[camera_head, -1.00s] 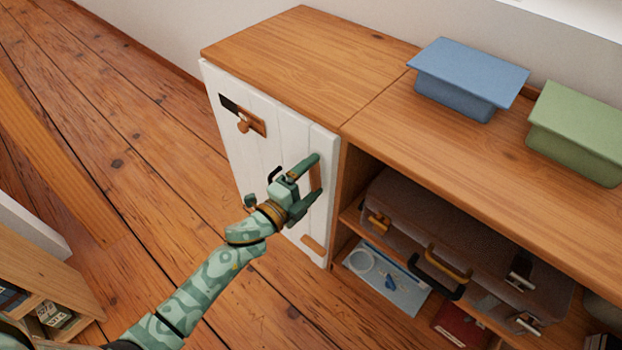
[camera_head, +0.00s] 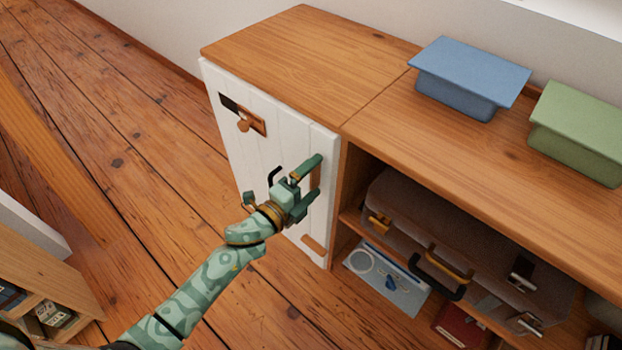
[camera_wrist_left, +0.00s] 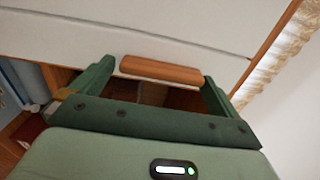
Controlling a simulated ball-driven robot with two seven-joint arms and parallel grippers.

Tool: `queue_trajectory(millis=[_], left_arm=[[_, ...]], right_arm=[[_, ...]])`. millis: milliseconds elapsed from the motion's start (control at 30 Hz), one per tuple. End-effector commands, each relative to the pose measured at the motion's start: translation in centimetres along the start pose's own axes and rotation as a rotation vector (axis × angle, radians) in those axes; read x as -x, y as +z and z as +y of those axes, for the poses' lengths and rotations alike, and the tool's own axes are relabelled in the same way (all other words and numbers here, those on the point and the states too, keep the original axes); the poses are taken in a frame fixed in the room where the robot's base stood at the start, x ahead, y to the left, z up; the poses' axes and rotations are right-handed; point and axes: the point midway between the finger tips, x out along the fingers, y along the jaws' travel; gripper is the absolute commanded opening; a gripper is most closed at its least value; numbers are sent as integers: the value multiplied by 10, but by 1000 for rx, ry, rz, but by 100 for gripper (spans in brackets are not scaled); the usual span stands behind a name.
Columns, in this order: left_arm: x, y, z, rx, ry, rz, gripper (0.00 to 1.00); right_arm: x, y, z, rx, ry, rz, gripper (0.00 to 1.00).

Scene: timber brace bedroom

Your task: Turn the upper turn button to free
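The white plank cabinet door (camera_head: 262,152) is shut. The upper turn button (camera_head: 315,177), a wooden bar, sits near its right edge, lengthwise along the planks. My left gripper (camera_head: 312,178) is at this bar with its fingers spread. In the left wrist view the turn button (camera_wrist_left: 160,70) lies between the open fingers of the left gripper (camera_wrist_left: 157,82), one finger near each end. I cannot tell whether they touch it. A lower turn button (camera_head: 312,245) lies across the door near its bottom right corner. My right gripper is not in view.
A wooden knob on a sliding latch (camera_head: 244,117) is at the door's upper left. Right of the door, an open shelf holds a brown case (camera_head: 450,245). Blue (camera_head: 465,80) and green (camera_head: 578,130) boxes stand on the cabinet top. The floor left of the cabinet is clear.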

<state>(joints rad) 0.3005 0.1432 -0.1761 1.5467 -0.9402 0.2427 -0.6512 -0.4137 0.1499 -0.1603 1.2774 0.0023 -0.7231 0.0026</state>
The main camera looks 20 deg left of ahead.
Motion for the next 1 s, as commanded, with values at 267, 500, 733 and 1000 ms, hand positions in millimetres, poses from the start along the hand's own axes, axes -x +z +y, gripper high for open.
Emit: queue_trajectory(millis=[267, 500, 733, 1000], left_arm=[[13, 0, -3, 2, -3, -1, 100], [72, 0, -5, 3, -2, -2, 100], [130, 0, -3, 2, -1, -1, 100], [162, 0, -1, 0, 0, -1, 100]], right_arm=[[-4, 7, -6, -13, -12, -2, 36], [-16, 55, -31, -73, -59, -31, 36], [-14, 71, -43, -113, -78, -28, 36], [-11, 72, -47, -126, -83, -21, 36]])
